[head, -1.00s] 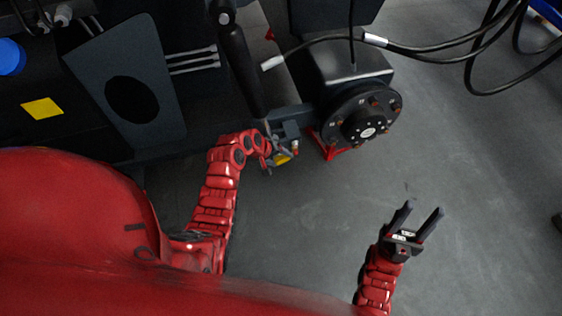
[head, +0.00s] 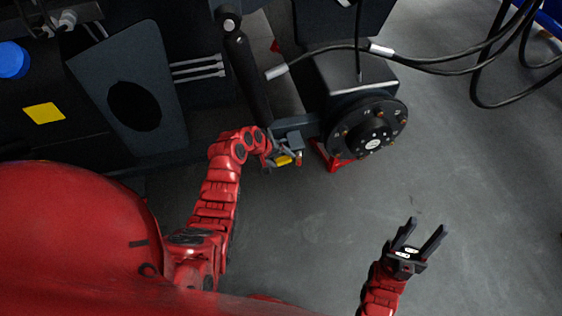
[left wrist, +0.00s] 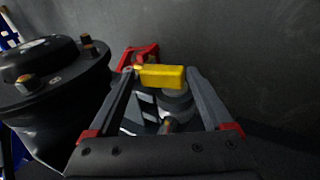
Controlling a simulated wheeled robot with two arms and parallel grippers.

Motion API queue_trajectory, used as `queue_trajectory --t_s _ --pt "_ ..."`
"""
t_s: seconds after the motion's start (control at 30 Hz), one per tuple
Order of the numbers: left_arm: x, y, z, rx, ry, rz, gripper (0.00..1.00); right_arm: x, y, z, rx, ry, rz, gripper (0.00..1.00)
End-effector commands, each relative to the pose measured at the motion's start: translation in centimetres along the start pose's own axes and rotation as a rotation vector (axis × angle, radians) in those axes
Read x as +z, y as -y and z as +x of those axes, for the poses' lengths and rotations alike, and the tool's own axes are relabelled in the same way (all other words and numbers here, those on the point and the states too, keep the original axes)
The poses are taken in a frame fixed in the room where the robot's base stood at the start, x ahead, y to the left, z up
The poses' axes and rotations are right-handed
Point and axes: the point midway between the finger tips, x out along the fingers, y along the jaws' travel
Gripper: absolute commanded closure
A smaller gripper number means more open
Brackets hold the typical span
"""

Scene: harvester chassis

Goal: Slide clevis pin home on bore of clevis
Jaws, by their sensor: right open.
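My left gripper (head: 278,160) is at the grey bracket end below the black cylinder, left of the wheel hub. In the left wrist view a yellow block (left wrist: 160,76) spans the gap between its two fingertips and appears gripped. It seems to be the handle of the clevis pin; the yellow also shows in the head view (head: 283,160). A grey rounded part (left wrist: 175,102), likely the clevis, lies between the fingers in the wrist view. The bore and the pin's shaft cannot be made out. My right gripper (head: 425,233) is open and empty above the floor.
The black wheel hub (head: 368,128) with copper-coloured bolts stands close right of the left gripper, with a red stand (head: 330,156) beside it. The black cylinder (head: 247,75) rises above. Hoses (head: 440,62) hang at upper right. The floor around my right gripper is clear.

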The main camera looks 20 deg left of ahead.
Motion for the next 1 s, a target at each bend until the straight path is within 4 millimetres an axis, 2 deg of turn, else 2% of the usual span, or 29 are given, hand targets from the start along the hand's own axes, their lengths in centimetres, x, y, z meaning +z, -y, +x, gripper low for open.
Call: queue_trajectory --t_s 0.03,0.07,0.33,0.47,0.57,0.77,1.0 --pt "0.0 0.0 0.0 0.0 0.0 0.0 0.05 0.0 0.0 0.0 0.0 0.0 0.0 0.5" --pt "0.0 0.0 0.0 -0.001 0.001 0.0 0.0 0.0 0.0 0.0 0.0 0.0 0.0 0.5" --pt "0.0 0.1 -0.1 -0.002 0.001 -0.001 0.0 0.0 0.0 0.0 0.0 0.0 0.0 0.5" --pt "0.0 0.1 -1.0 -0.002 0.001 -0.001 0.0 0.0 0.0 0.1 0.0 0.0 0.0 0.5" --pt "-0.1 0.1 -2.4 0.0 -0.005 -0.001 0.0 -0.1 0.0 0.3 0.0 0.0 0.0 0.5" --pt "-0.2 0.1 -6.6 -0.001 -0.008 0.0 0.0 -0.1 0.0 0.5 0.0 0.0 0.0 0.5" --pt "-0.1 0.1 -12.5 0.0 -0.007 -0.001 0.0 -0.1 0.0 0.7 0.0 0.0 0.0 0.5"
